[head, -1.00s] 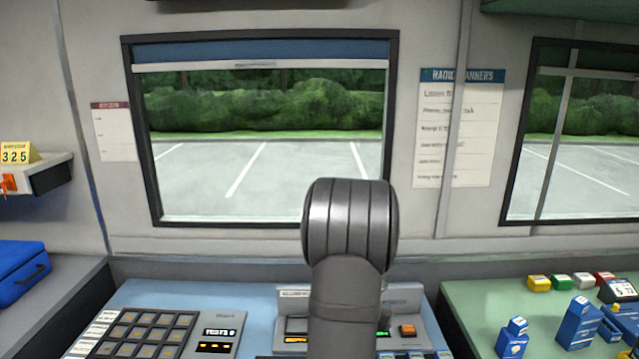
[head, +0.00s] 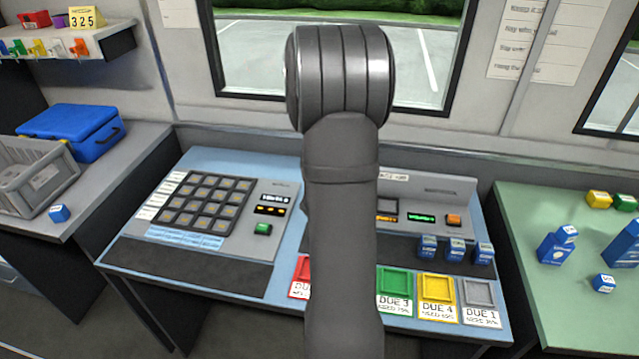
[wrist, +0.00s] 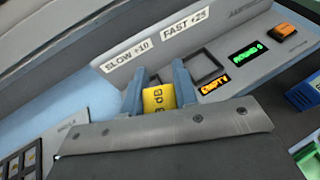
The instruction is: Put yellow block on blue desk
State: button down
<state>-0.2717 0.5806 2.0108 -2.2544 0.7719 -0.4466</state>
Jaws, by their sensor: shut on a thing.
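A yellow block (wrist: 158,97) with dark markings is held between the two blue-grey fingers of my gripper (wrist: 157,93) in the wrist view. My gripper is shut on it, over or near the grey console; I cannot tell whether the block touches anything. The wrist housing hides its lower part. In the head view my arm hides the gripper and this block. The blue desk (head: 220,158) stands in the middle of the head view, with a light blue top. Another yellow block (head: 598,199) sits on the green table at the right.
The desk carries a keypad panel (head: 208,206), a grey console (head: 453,190), several small blue blocks (head: 456,250) and coloured trays (head: 436,289). The green table (head: 520,210) is at the right. A blue case (head: 75,130) and grey crate (head: 30,175) stand at the left.

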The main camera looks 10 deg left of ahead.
jog(key=shift+s+a+f, duration=0.25)
jog(key=shift+a, duration=0.25)
jog(key=shift+s+a+f, duration=0.2)
jog(key=shift+a, duration=0.25)
jog(key=w+a+f, duration=0.1)
jog(key=a+f, duration=0.1)
jog(key=a, duration=0.1)
jog(key=w+a+f, duration=0.1)
jog(key=a+f, duration=0.1)
jog(key=a, duration=0.2)
jog(key=a+f, duration=0.3)
jog(key=a, duration=0.1)
jog(key=shift+w+a, duration=0.15)
jog(key=shift+w, duration=0.25)
jog(key=shift+f, duration=2.05)
jog(key=shift+f, duration=0.1)
jog(key=c, duration=1.4)
grip_release()
